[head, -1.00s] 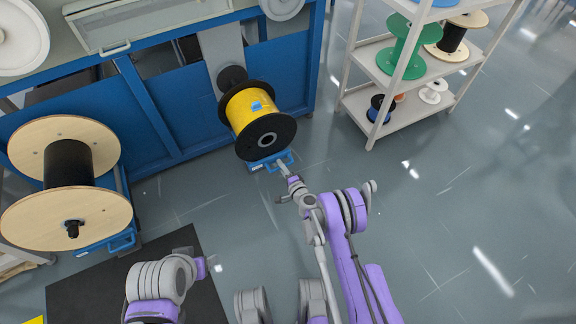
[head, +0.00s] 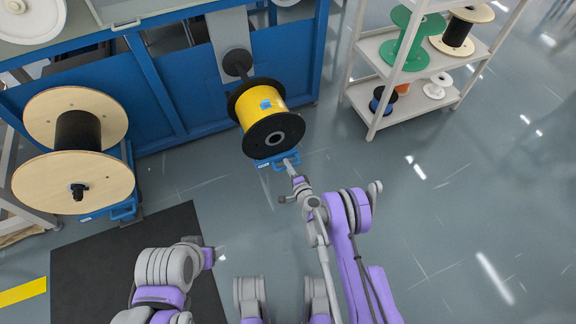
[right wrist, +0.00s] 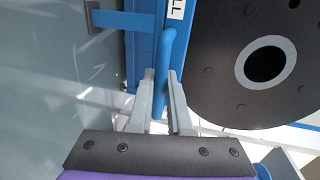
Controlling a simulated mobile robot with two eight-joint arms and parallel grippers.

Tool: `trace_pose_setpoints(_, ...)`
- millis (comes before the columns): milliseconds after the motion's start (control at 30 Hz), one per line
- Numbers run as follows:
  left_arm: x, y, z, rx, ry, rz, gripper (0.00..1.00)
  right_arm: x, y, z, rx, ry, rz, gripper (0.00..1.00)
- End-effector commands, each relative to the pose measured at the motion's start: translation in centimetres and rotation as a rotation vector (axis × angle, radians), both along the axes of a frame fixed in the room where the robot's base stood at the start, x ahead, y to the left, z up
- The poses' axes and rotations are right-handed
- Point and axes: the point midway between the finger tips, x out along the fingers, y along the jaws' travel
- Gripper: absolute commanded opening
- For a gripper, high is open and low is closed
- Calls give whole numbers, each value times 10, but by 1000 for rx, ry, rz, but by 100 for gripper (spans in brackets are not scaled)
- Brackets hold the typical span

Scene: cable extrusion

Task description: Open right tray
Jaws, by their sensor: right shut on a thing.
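The right tray (head: 264,165) is a low blue tray under the yellow cable spool (head: 258,106), which has black flanges. It stands in front of the blue machine. My right gripper (head: 291,162) is at its front edge. In the right wrist view, the fingers of my right gripper (right wrist: 163,98) are on either side of the blue tray handle (right wrist: 163,62), shut on it. The black flange lies just right of the handle there. My left arm's end (head: 208,256) hangs over the floor at lower left, and its fingers cannot be made out.
A large wooden spool (head: 75,182) stands on a blue tray at left. A dark mat (head: 110,255) lies on the floor below it. A white shelf rack (head: 365,90) with spools stands at right. The floor right of my right arm is clear.

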Motion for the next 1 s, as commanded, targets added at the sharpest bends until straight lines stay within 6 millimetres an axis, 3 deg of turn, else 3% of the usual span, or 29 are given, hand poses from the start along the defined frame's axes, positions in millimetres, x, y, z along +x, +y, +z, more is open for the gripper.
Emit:
trace_pose_setpoints(467, 0, 0, 0, 0, 0, 0, 69, 0, -1, 0, 0, 0, -2, 0)
trace_pose_setpoints(500, 0, 0, 0, 0, 0, 0, 69, 0, -1, 0, 0, 0, -2, 19)
trace_pose_setpoints(667, 0, 0, 0, 0, 0, 0, 69, 0, -1, 0, 0, 0, -1, 46)
trace_pose_setpoints(1000, 0, 0, 0, 0, 0, 0, 69, 0, 0, 0, 0, 0, 0, 46)
